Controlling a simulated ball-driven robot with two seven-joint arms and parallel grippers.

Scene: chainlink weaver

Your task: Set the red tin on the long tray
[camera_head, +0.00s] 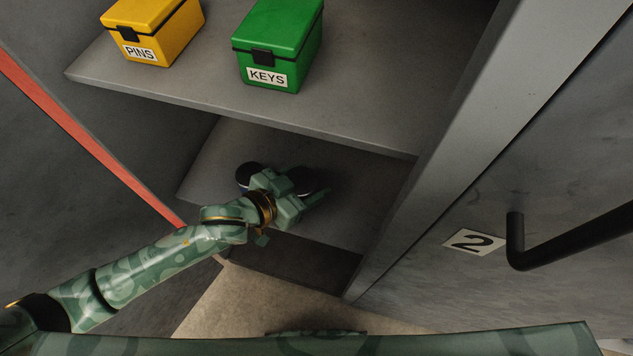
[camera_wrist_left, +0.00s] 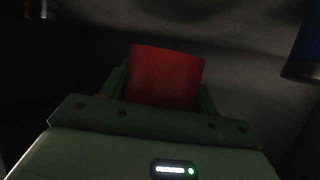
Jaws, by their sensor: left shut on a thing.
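The red tin (camera_wrist_left: 167,76) shows in the left wrist view, between the two fingers of my left gripper (camera_head: 303,192). The gripper is shut on it, inside the lower shelf compartment of the cabinet. In the head view a dark round top (camera_head: 301,178) shows at the gripper, probably the tin's; its red side is hidden there. I cannot tell whether the tin touches the shelf. I see no long tray in either view. My right gripper is not in view.
A blue can with a dark top (camera_head: 249,174) stands close beside my left gripper. On the upper shelf (camera_head: 190,90) sit a yellow PINS box (camera_head: 153,32) and a green KEYS box (camera_head: 277,45). A door with a black handle (camera_head: 517,240) and a 2 label (camera_head: 474,241) is at right.

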